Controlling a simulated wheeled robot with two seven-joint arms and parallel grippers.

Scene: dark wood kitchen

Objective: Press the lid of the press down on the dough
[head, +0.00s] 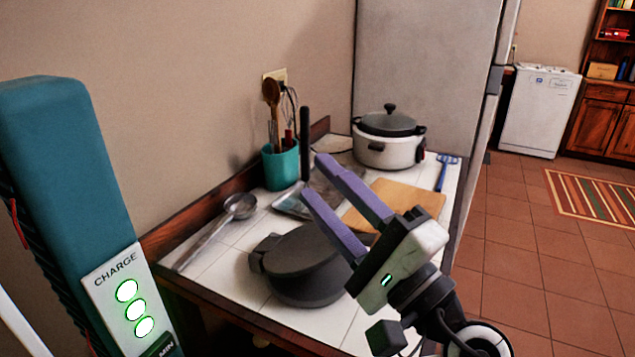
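A dark grey round appliance (305,268) with a bulky lug on its left side sits near the counter's front. It looks like the press, but I cannot be sure. Its top looks low and flat, and I see no dough.
The white tiled counter (225,267) holds a metal ladle (238,207), a teal utensil pot (281,167), a wooden board (418,194), a white cooker (389,145) and a blue spatula (443,176). A black upright handle (304,140) stands behind. The wall bounds the counter's left.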

